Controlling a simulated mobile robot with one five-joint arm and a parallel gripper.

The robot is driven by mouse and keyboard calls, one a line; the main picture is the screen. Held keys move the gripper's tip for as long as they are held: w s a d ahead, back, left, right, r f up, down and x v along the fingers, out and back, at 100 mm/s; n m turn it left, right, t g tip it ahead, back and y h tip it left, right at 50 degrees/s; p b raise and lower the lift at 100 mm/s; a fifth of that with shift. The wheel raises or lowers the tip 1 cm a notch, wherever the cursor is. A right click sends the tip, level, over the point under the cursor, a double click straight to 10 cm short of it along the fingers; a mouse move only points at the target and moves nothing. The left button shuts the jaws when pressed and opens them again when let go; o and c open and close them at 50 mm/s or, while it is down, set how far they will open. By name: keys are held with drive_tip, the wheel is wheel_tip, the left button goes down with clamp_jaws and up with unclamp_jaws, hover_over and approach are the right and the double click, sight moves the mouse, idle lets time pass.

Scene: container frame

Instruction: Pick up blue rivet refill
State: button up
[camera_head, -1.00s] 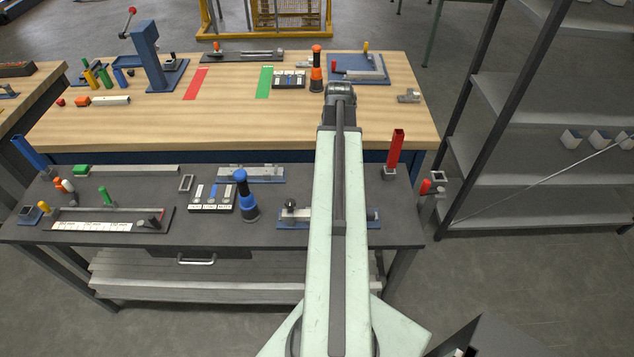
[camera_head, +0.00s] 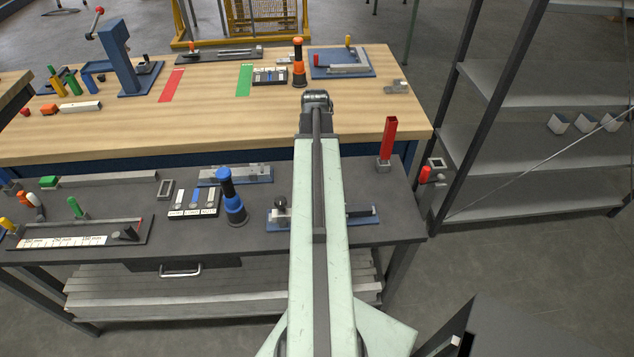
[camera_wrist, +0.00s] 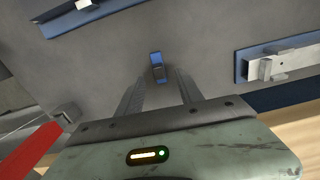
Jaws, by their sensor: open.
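A small blue piece (camera_wrist: 157,66), which looks like the blue rivet refill, is on the dark grey bench top in the wrist view. It has a darker lower part. My gripper (camera_wrist: 159,78) is open, with one finger to each side of the blue piece in the picture. I cannot tell how far above it the fingertips are, and I see no contact. In the head view my arm hides the gripper and this piece.
The blue plate with a grey bar (camera_wrist: 280,62) is to the right in the wrist view. Another blue plate (camera_wrist: 62,28) is at upper left. A red upright tube (camera_head: 390,135) stands right of my arm, and a blue-black bottle-shaped tool (camera_head: 231,195) stands left.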

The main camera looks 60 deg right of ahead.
wheel_tip(320, 180, down, 5)
drive_tip(key=b, duration=0.4)
drive_tip(key=shift+s, duration=0.1)
drive_tip(key=shift+r, duration=0.15)
clamp_jaws()
